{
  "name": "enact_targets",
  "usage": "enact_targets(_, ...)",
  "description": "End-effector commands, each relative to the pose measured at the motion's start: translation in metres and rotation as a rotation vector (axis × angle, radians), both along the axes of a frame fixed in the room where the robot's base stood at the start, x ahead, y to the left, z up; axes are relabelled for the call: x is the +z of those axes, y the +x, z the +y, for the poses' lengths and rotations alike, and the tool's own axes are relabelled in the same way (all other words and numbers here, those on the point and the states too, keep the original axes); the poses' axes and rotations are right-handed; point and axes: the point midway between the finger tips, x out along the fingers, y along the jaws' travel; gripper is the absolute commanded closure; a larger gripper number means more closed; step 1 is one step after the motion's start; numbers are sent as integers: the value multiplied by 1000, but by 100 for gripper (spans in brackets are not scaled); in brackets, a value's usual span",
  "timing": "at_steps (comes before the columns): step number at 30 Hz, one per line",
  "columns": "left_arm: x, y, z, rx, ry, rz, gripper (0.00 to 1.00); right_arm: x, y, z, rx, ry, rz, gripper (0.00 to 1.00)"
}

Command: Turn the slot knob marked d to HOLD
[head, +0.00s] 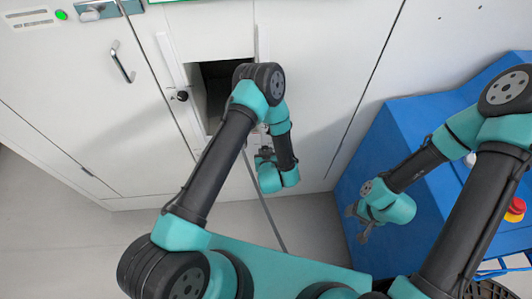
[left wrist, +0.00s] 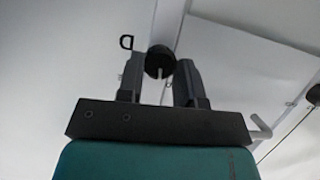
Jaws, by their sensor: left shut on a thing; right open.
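The slot knob (left wrist: 159,58) is a dark round knob with a pale pointer line, seen in the left wrist view. A letter D (left wrist: 127,42) is printed on the white panel to its left. My left gripper (left wrist: 160,70) has a finger on each side of the knob and is shut on it. In the head view my left gripper (head: 265,153) is at the white cabinet front, below the open slot, and the arm hides the knob there. No HOLD mark can be read. My right gripper (head: 357,226) is open and empty beside the blue cabinet.
The white cabinet (head: 330,60) has an open dark recess (head: 213,85) with a small black knob (head: 182,96) left of it. A door handle (head: 122,62) is further left. The blue cabinet (head: 390,135) with a red button (head: 515,206) stands at right. The grey floor is clear at left.

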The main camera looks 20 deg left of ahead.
Motion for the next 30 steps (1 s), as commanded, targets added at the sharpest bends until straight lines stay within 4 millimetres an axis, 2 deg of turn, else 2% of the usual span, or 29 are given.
enact_targets(18, -2, -2, 5, 1, -493, -189, 90, 0, 0, 0, 0, 0, 0, 41)
enact_targets(30, -2, -2, 5, 0, -601, -234, 90, 0, 0, 0, 0, 0, 0, 41)
